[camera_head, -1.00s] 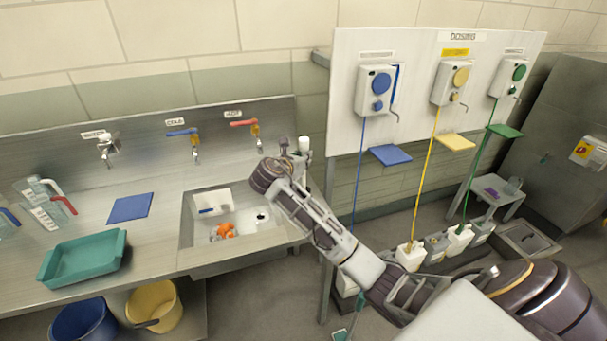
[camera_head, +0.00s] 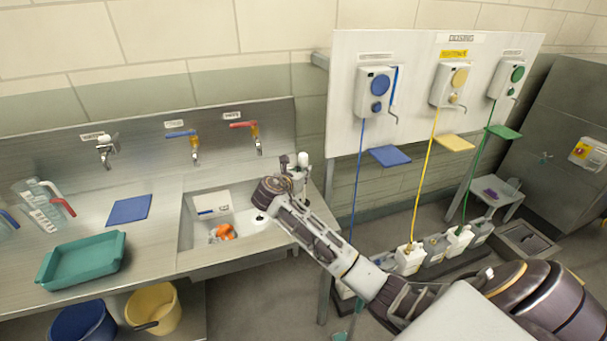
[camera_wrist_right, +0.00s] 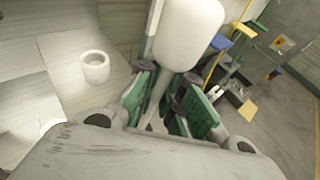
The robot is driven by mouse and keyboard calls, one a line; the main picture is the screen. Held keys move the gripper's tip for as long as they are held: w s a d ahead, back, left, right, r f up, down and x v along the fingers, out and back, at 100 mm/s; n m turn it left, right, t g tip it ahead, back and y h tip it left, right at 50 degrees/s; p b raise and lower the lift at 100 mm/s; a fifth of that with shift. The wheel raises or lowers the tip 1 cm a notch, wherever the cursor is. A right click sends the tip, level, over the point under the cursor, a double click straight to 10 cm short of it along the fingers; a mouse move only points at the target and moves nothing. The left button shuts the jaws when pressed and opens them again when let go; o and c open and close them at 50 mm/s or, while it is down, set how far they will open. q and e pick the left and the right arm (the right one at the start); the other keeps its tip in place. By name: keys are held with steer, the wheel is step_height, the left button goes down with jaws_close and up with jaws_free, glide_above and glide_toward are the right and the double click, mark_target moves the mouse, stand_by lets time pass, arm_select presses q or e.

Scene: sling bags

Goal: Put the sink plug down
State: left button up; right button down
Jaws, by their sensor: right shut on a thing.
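My right gripper (camera_wrist_right: 160,105) is shut on the narrow, pale stem of a white, rounded-top piece (camera_wrist_right: 187,30), apparently the sink plug. The stem runs between the green finger pads, and its lower end is hidden. In the head view the white top (camera_head: 303,159) stands up by my right gripper (camera_head: 298,178), over the counter at the sink's right edge. Whether it touches the counter cannot be told. My left gripper is not in view.
In the sink are a white tub (camera_head: 210,201) and an orange item (camera_head: 224,232). A white cup (camera_wrist_right: 95,68) stands on the counter in the wrist view. The dosing board (camera_head: 345,100) stands right.

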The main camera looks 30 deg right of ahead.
steer(key=shift+f, duration=0.1)
stand_by(0.3)
steer(key=c, duration=1.5)
jaws_free()
steer(key=shift+c, duration=0.2)
steer(key=v, duration=1.2)
